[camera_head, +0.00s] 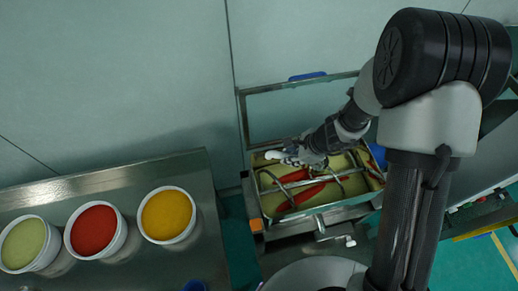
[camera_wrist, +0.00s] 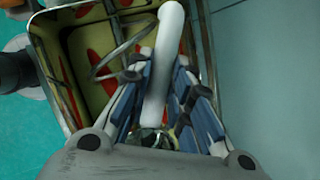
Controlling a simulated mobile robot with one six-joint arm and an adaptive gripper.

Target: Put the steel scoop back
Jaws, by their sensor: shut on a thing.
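My gripper (camera_head: 300,156) is over the left back part of the sieve tray (camera_head: 259,203). In the wrist view my gripper (camera_wrist: 160,82) is shut on a smooth white rod (camera_wrist: 171,28), which looks like the handle of the steel scoop. Its pale end (camera_head: 275,155) sticks out to the left of my gripper in the head view. A small shiny part shows low between the fingers in the wrist view; I cannot tell whether it is the scoop's bowl. The tray holds yellow-green material with red patches, with curved metal bars above it.
A steel table (camera_head: 130,180) at left carries white bowls of pale green (camera_head: 23,244), red (camera_head: 94,230) and yellow (camera_head: 168,215) material. A metal frame (camera_head: 242,120) rises behind the tray. The table strip behind the bowls is clear.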

